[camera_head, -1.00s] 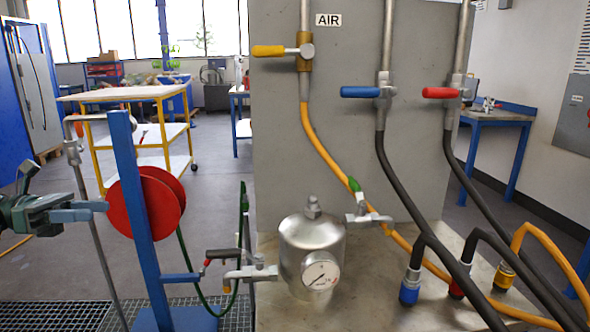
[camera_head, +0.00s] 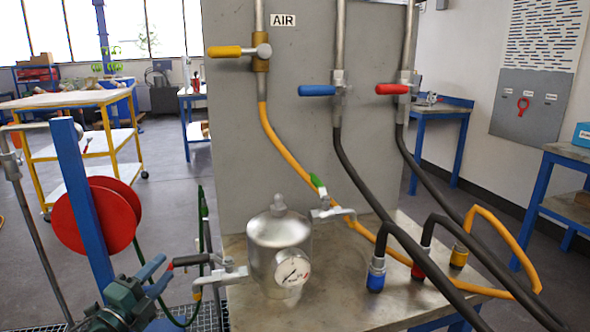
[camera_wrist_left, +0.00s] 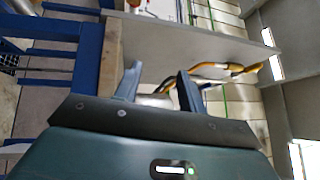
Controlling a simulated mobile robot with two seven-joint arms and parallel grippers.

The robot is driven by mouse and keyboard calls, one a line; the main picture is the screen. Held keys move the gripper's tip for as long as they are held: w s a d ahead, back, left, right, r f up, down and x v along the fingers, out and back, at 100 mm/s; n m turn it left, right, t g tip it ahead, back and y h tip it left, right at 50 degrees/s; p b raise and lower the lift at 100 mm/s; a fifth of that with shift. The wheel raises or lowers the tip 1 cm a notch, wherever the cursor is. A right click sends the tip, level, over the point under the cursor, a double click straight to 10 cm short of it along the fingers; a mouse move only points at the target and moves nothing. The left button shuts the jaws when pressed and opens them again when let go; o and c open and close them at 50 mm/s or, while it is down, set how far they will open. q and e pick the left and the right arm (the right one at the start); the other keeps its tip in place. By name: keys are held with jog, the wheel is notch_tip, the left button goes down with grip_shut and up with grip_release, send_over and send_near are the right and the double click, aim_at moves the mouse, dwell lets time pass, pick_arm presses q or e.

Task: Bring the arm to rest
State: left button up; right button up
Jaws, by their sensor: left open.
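My left gripper (camera_head: 160,270) is low at the left of the head view, with a dark green body and two grey-blue fingers. It is open and empty. My right gripper is not in view.
The vessel, with its gauge (camera_head: 292,271), stands on a metal bench (camera_head: 345,300) before a grey panel (camera_head: 300,130). A red hose reel (camera_head: 100,215) on a blue post (camera_head: 83,200) is close to the left gripper. Yellow and dark hoses cross the bench's right.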

pick_arm(q)
jog(key=s+d+f+n+g+y, duration=0.4)
jog(key=s+f+n+g+y, duration=0.25)
jog(key=s+f+n, duration=0.6)
jog(key=s+d+f+n+g, duration=0.2)
jog(key=s+n+g, duration=0.2)
jog(key=s, duration=0.6)
jog(key=s+d+f+n+g, duration=0.2)
jog(key=s+n+g, duration=0.2)
jog(key=s, duration=0.7)
jog(key=w+d+r+t+h+p, duration=0.1)
jog(key=w+d+r+t+p, duration=0.1)
jog(key=r+p, duration=0.3)
jog(key=w+d+r+m+t+h+p, duration=0.1)
jog(key=w+d+r+t+h+p, duration=0.1)
jog(key=p, duration=0.9)
notch_tip(320, 180, up, 3)
jog(key=w+d+t, duration=0.1)
jog(key=d+t, duration=0.1)
jog(key=shift+w+d, duration=0.25)
jog(key=shift+d, duration=0.15)
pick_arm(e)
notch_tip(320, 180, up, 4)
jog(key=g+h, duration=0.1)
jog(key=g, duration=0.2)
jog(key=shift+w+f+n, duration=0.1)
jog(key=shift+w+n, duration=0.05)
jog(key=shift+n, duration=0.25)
